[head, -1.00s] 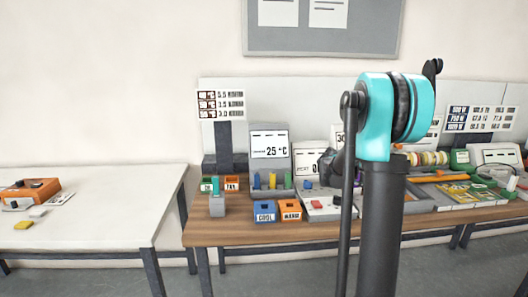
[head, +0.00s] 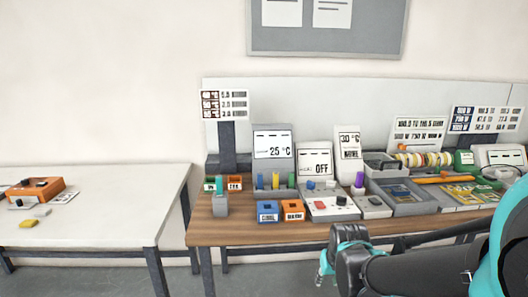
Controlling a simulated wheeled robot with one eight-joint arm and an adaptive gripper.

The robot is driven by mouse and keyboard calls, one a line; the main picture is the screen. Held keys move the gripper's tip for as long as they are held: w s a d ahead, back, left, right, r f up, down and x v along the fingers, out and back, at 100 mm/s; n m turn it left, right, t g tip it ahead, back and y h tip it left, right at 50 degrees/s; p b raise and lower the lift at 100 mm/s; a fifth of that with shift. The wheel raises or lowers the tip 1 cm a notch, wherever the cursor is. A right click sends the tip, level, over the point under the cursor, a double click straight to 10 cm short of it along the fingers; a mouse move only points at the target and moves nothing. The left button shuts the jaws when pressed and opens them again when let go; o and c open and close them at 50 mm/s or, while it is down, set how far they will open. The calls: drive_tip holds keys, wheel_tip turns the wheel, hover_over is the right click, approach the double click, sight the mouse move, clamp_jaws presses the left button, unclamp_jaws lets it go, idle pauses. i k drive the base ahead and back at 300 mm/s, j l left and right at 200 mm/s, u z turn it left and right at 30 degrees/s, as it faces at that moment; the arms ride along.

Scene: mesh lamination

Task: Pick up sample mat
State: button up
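I cannot tell for certain which thing is the sample mat. Flat green-and-yellow patterned pieces (head: 470,193) lie at the right of the wooden table (head: 240,233), and another dark patterned piece (head: 400,192) lies in a grey tray (head: 412,209). My gripper (head: 322,277), partly teal, is low in the head view, in front of the table's front edge and apart from these pieces. My arm comes in from the right. The fingers are small and partly hidden by the wrist, so their opening is unclear.
Blue (head: 267,212) and orange (head: 292,211) bins stand near the front edge, beside a control box with a red button (head: 320,204). Display panels stand behind. A white table (head: 100,205) on the left holds an orange device (head: 35,189). Floor shows between the tables.

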sight(400, 194)
drive_tip(key=k+l+z, duration=0.1)
drive_tip(key=z, duration=0.75)
